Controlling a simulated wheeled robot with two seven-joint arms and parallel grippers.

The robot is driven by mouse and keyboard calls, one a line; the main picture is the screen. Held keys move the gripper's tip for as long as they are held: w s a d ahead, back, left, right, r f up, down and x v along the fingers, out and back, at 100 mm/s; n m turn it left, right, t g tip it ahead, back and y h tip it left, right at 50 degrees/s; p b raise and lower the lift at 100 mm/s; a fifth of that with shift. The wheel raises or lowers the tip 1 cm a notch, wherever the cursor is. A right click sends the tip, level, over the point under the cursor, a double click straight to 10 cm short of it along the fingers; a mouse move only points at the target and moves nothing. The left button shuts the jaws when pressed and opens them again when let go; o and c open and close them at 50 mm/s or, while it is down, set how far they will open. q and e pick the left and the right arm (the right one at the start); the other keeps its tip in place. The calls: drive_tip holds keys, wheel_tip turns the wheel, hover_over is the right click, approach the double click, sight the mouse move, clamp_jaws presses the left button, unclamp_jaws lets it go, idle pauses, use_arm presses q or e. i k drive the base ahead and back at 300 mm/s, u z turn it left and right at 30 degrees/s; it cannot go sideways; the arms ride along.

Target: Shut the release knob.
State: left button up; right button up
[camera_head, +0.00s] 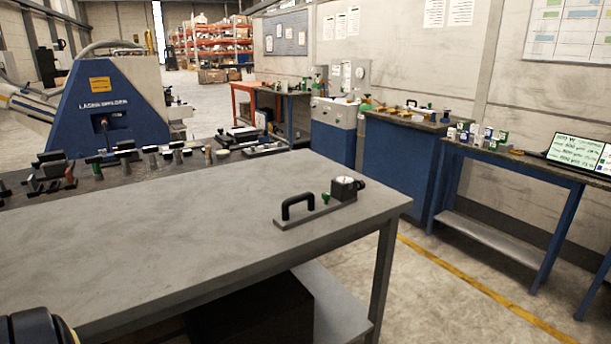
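A small grey device plate (318,212) lies on the grey workbench near its right end. It carries a black arched handle (298,201), a small green knob (326,197) and a black block with a round dial (344,187). A dark knob (360,184) sticks out from the block's right side. I cannot tell which knob is the release knob, nor whether it is open or shut. Neither of my grippers is in view. A dark rounded part with a yellow stripe at the lower left corner looks like part of me.
The workbench top (190,235) is bare in front and left of the device. Several tools stand on a dark bench (100,183) behind it. Blue benches (395,165) line the wall, and a blue machine (108,100) stands at the back left. Floor is free at the right.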

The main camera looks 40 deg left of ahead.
sight(326, 196)
drive_tip(key=u, duration=1)
drive_tip(key=i, duration=1.25)
drive_tip(key=u, duration=1.15)
drive_tip(key=i, duration=0.2)
drive_tip(key=u, duration=0.2)
